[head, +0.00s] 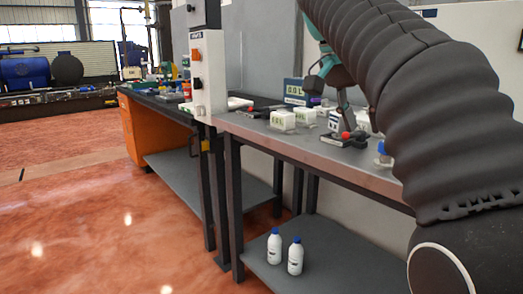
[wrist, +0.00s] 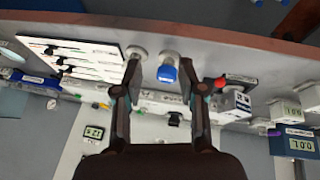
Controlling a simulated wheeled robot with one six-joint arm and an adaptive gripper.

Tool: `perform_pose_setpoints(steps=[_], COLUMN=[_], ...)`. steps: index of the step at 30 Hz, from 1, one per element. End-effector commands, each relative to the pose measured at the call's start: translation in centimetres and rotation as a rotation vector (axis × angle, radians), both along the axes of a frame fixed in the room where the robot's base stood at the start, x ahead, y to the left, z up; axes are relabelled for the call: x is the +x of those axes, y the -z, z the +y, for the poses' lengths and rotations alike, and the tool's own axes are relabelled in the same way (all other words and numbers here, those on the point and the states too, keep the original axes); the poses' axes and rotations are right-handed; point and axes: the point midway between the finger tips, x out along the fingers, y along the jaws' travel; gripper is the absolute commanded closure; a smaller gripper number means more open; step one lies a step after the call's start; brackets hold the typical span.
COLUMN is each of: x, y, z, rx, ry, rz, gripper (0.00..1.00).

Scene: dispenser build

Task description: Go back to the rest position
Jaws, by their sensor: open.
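My gripper (head: 328,97) is above the right-hand workbench (head: 258,131) in the head view, partly hidden by my own dark ribbed arm. In the wrist view its two fingers (wrist: 159,68) are spread apart, with nothing held between them. A blue-capped item (wrist: 167,72) shows in the gap between the fingertips, and a round pale item (wrist: 137,53) is beside the left finger. I cannot tell how far below the fingers they are. The blue-capped item also shows beside my arm in the head view (head: 383,148).
White boxes (head: 282,120), a red-knobbed device (head: 345,138) and a display reading 0.0 (head: 296,91) stand on the bench. A white control post (head: 208,75) rises at its left end. The floor at left is clear.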

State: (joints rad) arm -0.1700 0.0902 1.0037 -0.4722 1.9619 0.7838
Motion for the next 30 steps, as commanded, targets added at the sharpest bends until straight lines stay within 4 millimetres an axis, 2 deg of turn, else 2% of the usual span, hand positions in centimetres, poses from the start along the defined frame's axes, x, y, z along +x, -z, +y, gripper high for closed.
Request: perform_pose_setpoints(steps=[4,7,12,18,23,26,30], x=[1.4,2.6,4.8,5.7,5.1,3.7,0.8], y=[-0.1,0.7,3.6,7.1,10.6,13.5,17.6], z=[0.0,0.2,1.2,2.3,3.1,3.5,3.9], rx=[-0.007,-0.007,-0.005,0.008,0.028,0.048,0.076], ry=[-0.096,-0.169,-0.31,-0.468,-0.609,-0.704,-0.816], rz=[-0.025,-0.029,-0.005,0.015,0.023,0.018,-0.001], gripper=[0.6,0.6,0.6,0.6,0.6,0.6,0.6])
